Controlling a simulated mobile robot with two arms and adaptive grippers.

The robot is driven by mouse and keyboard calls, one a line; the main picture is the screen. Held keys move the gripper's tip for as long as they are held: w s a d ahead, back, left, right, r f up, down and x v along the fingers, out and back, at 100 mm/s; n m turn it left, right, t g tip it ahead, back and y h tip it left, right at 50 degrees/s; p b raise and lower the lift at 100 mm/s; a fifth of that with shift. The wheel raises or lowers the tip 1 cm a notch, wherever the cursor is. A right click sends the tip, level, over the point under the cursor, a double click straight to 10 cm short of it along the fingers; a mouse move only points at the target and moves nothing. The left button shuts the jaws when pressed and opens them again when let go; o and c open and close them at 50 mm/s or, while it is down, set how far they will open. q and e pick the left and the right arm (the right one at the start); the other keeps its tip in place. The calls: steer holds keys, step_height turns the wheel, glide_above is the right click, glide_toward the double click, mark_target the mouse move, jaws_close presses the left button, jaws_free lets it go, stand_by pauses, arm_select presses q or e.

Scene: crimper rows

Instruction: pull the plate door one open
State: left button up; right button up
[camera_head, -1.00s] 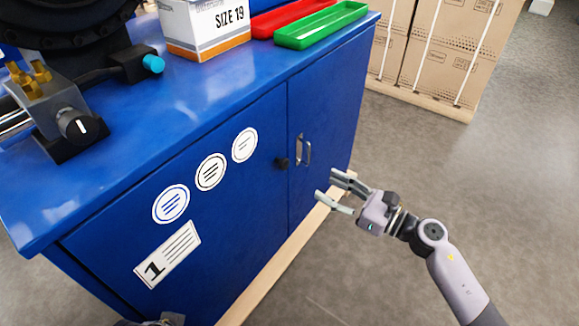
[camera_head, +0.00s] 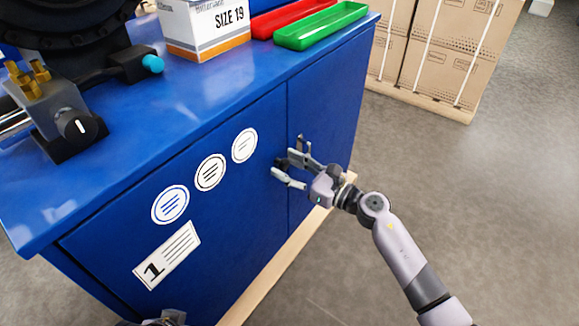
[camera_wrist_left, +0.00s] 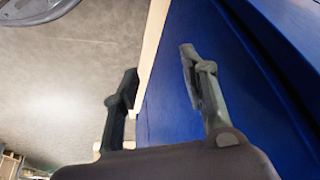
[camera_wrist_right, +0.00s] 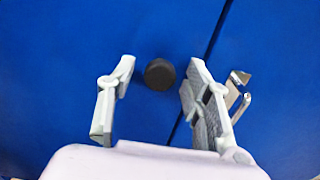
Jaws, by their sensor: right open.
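Plate door one (camera_head: 225,215) is the blue left door of the cabinet, with a "1" label and several round white stickers. It looks shut, flush with its neighbour. Its round black knob (camera_wrist_right: 160,74) sits near the seam. My right gripper (camera_head: 284,165) is open with its fingers either side of the knob in the right wrist view; I cannot tell if they touch it. In the head view the gripper partly hides the knob. My left gripper (camera_wrist_left: 158,68) is open and empty, low beside a blue cabinet face.
A metal handle (camera_wrist_right: 238,92) on the neighbouring door is just right of my right gripper's finger. The cabinet top (camera_head: 210,98) bears a size 19 box (camera_head: 205,32), a red tray (camera_head: 285,17) and a green tray (camera_head: 320,26). Floor (camera_head: 490,200) at right is clear up to the cartons (camera_head: 435,45).

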steer(key=shift+c, duration=0.6)
jaws_close()
